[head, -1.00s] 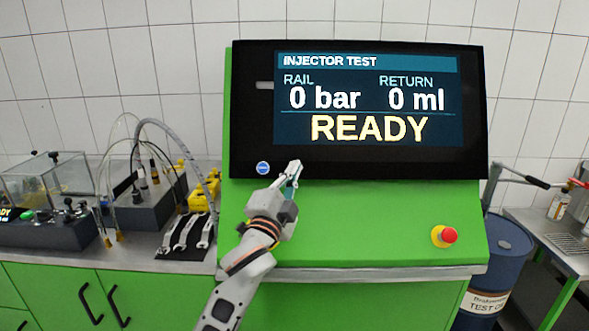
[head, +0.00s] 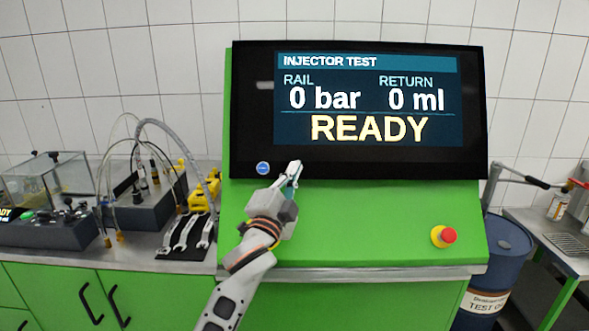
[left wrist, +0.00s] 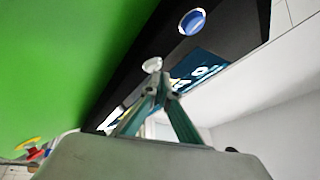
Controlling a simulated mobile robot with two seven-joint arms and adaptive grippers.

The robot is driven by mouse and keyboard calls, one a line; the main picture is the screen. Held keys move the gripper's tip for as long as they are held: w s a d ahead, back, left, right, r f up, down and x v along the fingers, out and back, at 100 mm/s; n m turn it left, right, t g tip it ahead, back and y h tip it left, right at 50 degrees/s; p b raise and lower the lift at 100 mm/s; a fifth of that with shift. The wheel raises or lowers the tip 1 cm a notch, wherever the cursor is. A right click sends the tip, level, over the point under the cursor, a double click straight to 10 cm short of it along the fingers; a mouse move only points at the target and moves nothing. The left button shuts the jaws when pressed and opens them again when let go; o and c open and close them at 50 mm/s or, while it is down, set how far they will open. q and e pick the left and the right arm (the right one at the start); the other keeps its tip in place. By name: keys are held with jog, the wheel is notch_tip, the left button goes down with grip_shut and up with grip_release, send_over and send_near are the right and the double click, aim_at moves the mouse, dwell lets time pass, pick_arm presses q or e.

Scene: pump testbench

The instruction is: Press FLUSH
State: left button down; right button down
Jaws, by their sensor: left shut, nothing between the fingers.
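A round blue button (head: 263,168) sits on the black lower edge of the console's display panel. It also shows in the left wrist view (left wrist: 192,21), with a white rim. I cannot read a FLUSH label on either. My left gripper (head: 295,166) is shut and empty, its tips (left wrist: 161,82) in front of the panel edge, to the right of the blue button. I cannot tell whether they touch the pale button.
The screen (head: 368,98) reads INJECTOR TEST, 0 bar, 0 ml, READY. A red emergency knob (head: 448,235) stands on the green sloped console (head: 380,225) at the right. Wrenches (head: 187,232) and hoses lie on the left bench. A blue drum (head: 500,260) stands at right.

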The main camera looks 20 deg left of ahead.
pick_arm(q)
jog(key=shift+w+a+f, duration=0.15)
jog(key=shift+w+f, duration=0.05)
jog(key=shift+w, duration=0.25)
dwell(0.9)
jog(key=shift+s, duration=0.1)
jog(key=shift+s+d+r+p, duration=0.2)
jog(key=shift+s+r+p, duration=0.15)
jog(key=shift+s+p, duration=0.35)
jog(key=s+p, duration=0.1)
jog(key=s+d+r+p, duration=0.1)
jog(key=s, duration=0.1)
jog(key=s+r+p, duration=0.1)
jog(key=shift+s+d+r, duration=0.1)
jog(key=shift+s+d, duration=0.05)
jog(key=shift+s, duration=0.05)
dwell(0.8)
